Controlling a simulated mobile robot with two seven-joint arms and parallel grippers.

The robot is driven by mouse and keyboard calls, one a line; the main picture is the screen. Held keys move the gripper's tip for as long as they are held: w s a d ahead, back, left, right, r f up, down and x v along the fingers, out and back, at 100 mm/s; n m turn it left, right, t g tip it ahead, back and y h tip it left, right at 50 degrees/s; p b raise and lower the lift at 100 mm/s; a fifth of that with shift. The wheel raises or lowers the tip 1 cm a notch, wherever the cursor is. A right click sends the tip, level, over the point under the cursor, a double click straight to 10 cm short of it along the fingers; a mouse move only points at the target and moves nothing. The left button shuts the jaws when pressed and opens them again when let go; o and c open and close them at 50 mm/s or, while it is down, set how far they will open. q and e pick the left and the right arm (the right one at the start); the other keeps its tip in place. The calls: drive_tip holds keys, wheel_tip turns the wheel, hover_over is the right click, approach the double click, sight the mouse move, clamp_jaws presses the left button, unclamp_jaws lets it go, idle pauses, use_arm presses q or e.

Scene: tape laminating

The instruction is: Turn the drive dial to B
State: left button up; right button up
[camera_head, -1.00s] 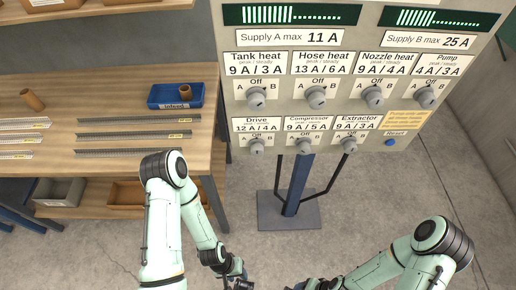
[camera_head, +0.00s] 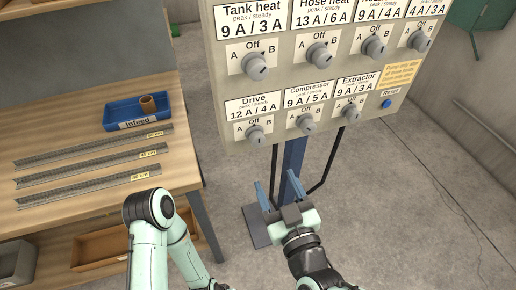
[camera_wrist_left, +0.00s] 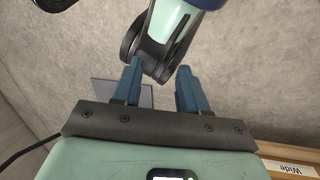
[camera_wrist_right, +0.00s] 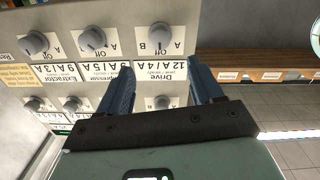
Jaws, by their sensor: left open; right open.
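The Drive dial (camera_head: 254,134) is a grey knob at the lower left of the upright power panel (camera_head: 232,112), with A at its left, B at its right and Off above. I cannot make out clearly where it points. It also shows, upside down, in the right wrist view (camera_wrist_right: 160,37). My right gripper (camera_head: 279,187) is open and empty, below the Drive dial in the head picture, fingers pointing up toward the panel. In the right wrist view its fingers (camera_wrist_right: 158,85) frame the Drive label, apart from the dial. My left gripper (camera_wrist_left: 158,72) is open and empty; the head view does not show it.
The Compressor dial (camera_head: 306,123) and Extractor dial (camera_head: 350,113) sit right of Drive, with the blue Reset button (camera_head: 387,103) beyond. The Tank heat dial (camera_head: 255,66) is above. A wooden bench (camera_head: 100,95) with a blue tray (camera_head: 135,112) stands left.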

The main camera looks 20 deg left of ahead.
sight(259, 144)
use_arm(q)
drive_tip(key=shift+w+a+f+t+b, duration=0.2)
drive_tip(key=shift+w+f+b, duration=0.15)
drive_tip(key=shift+w, duration=0.15)
drive_tip(key=shift+w+a+f+t+b, duration=0.1)
drive_tip(key=shift+w+a+f+b, duration=0.2)
drive_tip(key=shift+w, duration=0.2)
use_arm(e)
drive_tip(key=x, duration=1.3)
drive_tip(key=shift+w, duration=0.1)
use_arm(q)
drive_tip(key=shift+d, duration=0.1)
drive_tip(key=shift+f, duration=0.1)
use_arm(e)
drive_tip(key=c, duration=0.9)
